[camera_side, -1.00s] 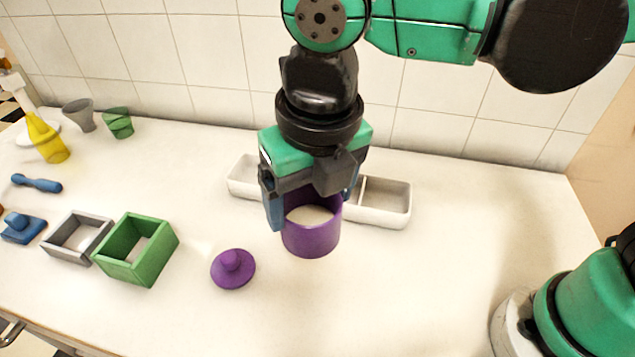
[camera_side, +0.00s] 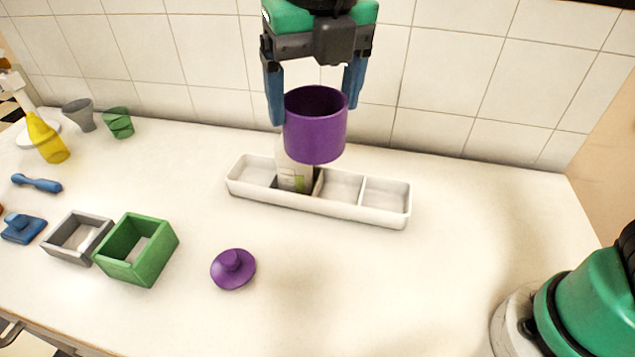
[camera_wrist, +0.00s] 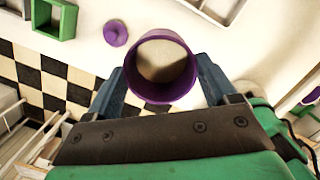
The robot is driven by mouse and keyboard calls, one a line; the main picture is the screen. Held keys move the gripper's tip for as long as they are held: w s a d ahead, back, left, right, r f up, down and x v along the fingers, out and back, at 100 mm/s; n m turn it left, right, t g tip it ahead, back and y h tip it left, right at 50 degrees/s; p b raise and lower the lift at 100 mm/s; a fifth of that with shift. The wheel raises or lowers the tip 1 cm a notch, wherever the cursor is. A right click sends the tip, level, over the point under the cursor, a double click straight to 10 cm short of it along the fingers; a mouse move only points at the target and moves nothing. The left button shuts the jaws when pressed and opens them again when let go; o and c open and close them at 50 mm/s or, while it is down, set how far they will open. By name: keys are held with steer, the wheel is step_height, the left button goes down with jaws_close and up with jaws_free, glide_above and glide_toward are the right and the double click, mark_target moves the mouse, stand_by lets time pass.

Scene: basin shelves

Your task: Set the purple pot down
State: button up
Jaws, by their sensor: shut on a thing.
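The purple pot (camera_side: 316,133) is held upright in the air, in the side view above the white divided tray. My gripper (camera_side: 315,102) is shut on it, with one blue finger on each side of its wall.
The white divided tray (camera_side: 386,218) lies on the counter and has a carton (camera_side: 296,176) standing in one compartment. A green square box (camera_side: 150,262) and a grey one (camera_side: 62,250) stand at left.

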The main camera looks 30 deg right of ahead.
steer(key=w+d+m, duration=0.3)
steer(key=w+d, duration=0.4)
steer(key=d, duration=0.2)
glide_above(339, 200)
step_height(339, 200, down, 15)
steer(key=shift+f, duration=2.3)
steer(key=shift+f, duration=0.15)
steer(key=o, duration=1)
